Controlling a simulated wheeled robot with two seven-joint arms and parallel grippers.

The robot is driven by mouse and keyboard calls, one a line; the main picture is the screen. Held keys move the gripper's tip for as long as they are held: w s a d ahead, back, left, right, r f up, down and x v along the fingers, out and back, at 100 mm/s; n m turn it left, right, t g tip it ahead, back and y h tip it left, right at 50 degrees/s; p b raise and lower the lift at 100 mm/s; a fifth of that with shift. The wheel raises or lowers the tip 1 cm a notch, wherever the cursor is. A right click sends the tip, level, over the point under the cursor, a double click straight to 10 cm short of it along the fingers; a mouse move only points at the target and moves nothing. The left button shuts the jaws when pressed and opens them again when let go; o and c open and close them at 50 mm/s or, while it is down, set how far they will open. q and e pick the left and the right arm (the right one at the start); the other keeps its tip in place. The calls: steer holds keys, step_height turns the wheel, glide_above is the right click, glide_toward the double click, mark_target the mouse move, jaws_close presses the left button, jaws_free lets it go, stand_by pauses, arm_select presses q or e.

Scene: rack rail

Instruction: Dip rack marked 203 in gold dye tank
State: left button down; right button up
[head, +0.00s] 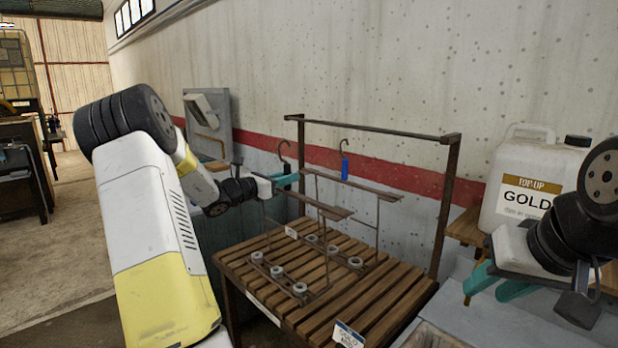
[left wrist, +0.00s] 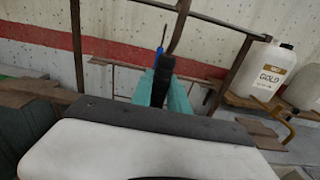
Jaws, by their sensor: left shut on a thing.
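My left gripper (head: 284,180) has teal fingers shut on the stem of a hooked rack (head: 325,208); they also show in the left wrist view (left wrist: 165,90). This rack has a wooden bar and thin wire legs with grey rings low down, close above or on the slatted bench; I cannot tell if they touch. A second rack (head: 368,190) with a blue tag (head: 344,169) on its hook stands just behind. No number 203 is readable on either. My right gripper (head: 497,284) is open and empty at right. A grey tank rim (head: 425,338) shows at the bottom edge, beside a card apparently reading GOLD (head: 348,335).
A slatted wooden bench (head: 385,290) lies below the racks. A rusty rail frame (head: 447,195) rises behind them. A white jug marked GOLD (head: 528,185) stands on a wooden shelf at right. A greenish tank (head: 222,235) sits left of the bench. A wall closes the back.

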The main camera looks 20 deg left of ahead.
arm_select(q)
steer(key=v, duration=0.7)
stand_by(0.5)
steer(key=c, duration=2.1)
jaws_free()
steer(key=shift+r, duration=0.1)
jaws_close()
